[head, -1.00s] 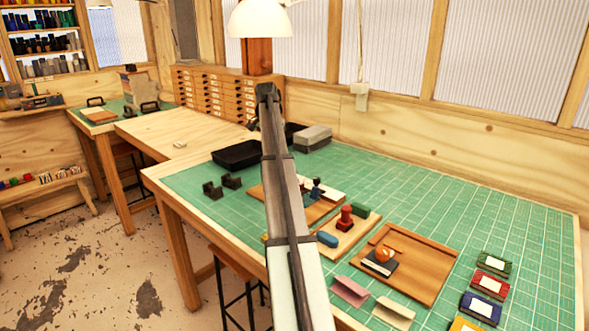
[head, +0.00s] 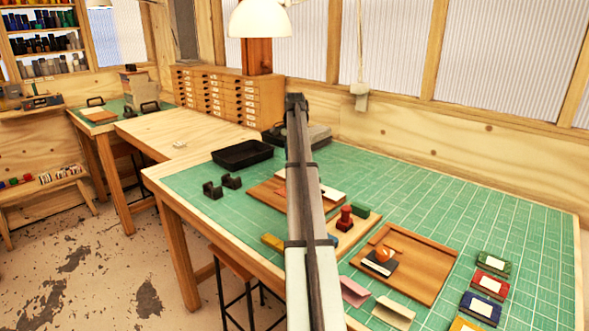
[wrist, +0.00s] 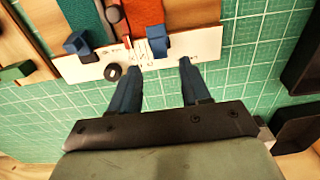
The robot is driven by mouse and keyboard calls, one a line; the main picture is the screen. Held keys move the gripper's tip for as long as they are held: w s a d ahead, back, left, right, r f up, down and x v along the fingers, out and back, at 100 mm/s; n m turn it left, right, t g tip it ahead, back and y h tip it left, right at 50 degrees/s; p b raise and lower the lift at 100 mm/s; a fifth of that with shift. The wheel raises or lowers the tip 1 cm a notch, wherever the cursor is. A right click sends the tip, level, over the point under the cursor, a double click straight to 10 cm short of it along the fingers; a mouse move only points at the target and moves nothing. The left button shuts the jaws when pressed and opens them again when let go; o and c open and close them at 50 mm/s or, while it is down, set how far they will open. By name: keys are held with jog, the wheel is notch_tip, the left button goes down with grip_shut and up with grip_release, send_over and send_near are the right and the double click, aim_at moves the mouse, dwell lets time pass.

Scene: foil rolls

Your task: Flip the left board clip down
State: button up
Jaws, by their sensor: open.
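The wooden board (head: 265,192) lies on the green mat, partly hidden by my arm in the head view. In the wrist view, a white strip (wrist: 205,42) crosses its edge, with a red-orange sheet (wrist: 145,12) beside it. Two blue clips sit along this strip: one in the picture's left part (wrist: 77,43), one nearer the middle (wrist: 157,42). My gripper (wrist: 160,67) is open and empty, its blue fingers pointing at the strip. The middle clip lies ahead of the gap between the fingertips; contact cannot be told. In the head view my arm hides the gripper and clips.
A black tray (head: 242,154) and black holders (head: 221,186) stand left of the board. A stamp board with a red stamp (head: 345,219) and a wooden tray (head: 425,265) lie to the right. The back right of the mat (head: 480,190) is clear.

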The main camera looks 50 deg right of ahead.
jog(key=shift+f, duration=2.55)
jog(key=shift+c, duration=0.5)
grip_shut()
